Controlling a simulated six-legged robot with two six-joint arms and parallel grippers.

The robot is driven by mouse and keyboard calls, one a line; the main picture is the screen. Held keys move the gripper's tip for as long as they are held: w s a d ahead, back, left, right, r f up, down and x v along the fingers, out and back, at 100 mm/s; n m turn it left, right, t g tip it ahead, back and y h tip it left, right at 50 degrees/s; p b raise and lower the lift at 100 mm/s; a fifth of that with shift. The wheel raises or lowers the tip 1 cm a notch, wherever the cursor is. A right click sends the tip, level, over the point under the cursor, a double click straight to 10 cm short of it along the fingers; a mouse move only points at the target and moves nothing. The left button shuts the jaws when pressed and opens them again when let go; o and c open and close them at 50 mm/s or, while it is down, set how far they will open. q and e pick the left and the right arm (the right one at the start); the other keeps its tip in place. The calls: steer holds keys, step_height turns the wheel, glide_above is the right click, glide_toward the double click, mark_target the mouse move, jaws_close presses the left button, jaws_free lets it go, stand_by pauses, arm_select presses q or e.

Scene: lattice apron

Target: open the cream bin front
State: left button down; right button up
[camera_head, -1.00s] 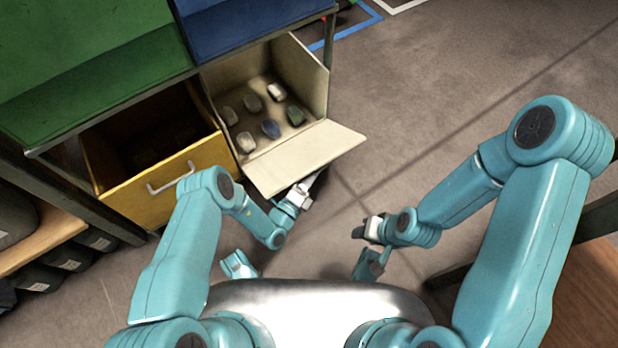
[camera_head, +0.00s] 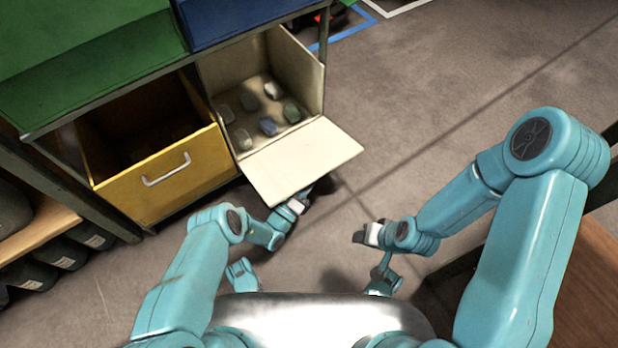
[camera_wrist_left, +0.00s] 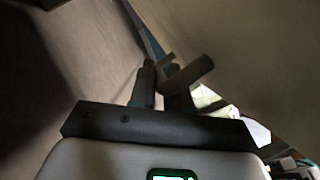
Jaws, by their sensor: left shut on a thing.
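The cream bin (camera_head: 285,62) is at the lower right of the rack, and its front (camera_head: 305,160) is folded down and outward. Several small stones lie inside the bin. My left gripper (camera_head: 307,192) is at the outer edge of the front, its tips partly hidden beneath the panel. In the left wrist view, my left gripper's fingers (camera_wrist_left: 163,82) are closed at a short bar-like handle (camera_wrist_left: 190,73), beside the underside of the front (camera_wrist_left: 245,55). My right gripper (camera_head: 360,237) is over the floor, away from the bin; its jaws are too small to read.
A yellow drawer (camera_head: 165,178) with a pale handle stands left of the cream bin, open at the top. Green (camera_head: 80,60) and blue (camera_head: 235,20) bins are above. A wooden surface (camera_head: 590,285) is at the lower right. Floor to the right of the bin is clear.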

arm_select(q)
steer(key=shift+w+a+f+m, duration=0.1)
steer(key=shift+f+m, duration=0.2)
steer(key=shift+m, duration=0.1)
steer(key=c, duration=1.2)
jaws_free()
steer(key=shift+o, duration=0.2)
steer(key=shift+h, duration=0.3)
